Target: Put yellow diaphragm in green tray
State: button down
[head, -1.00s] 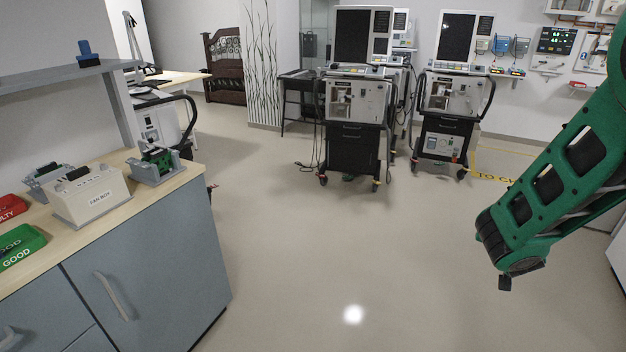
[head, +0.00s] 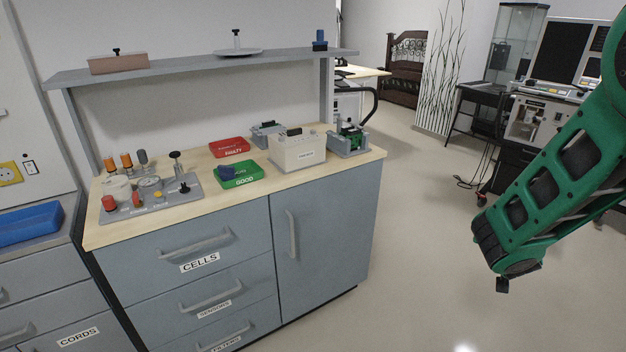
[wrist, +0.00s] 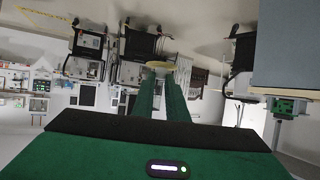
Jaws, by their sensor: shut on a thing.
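The green tray (head: 240,178), labelled GOOD, lies on the wooden counter top in the head view. A small dark blue piece (head: 227,172) is in its left part. In the wrist view, my gripper (wrist: 161,74) is shut on a pale yellow disc, the yellow diaphragm (wrist: 160,64), at its fingertips. The disc is held up off any surface, with floor and equipment behind it. In the head view only my green arm shows at the right, well to the right of the counter; my gripper and the disc are out of that view.
A red tray (head: 229,148) labelled FAULTY lies behind the green one. A white box (head: 298,153) stands to its right, and a grey test fixture (head: 150,195) with knobs to its left. A shelf (head: 200,67) overhangs the counter. Floor right of the cabinet is clear.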

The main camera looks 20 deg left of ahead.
aim_at(245, 171)
jog(key=u, duration=0.6)
jog(key=i, duration=1.05)
jog(key=z, duration=0.05)
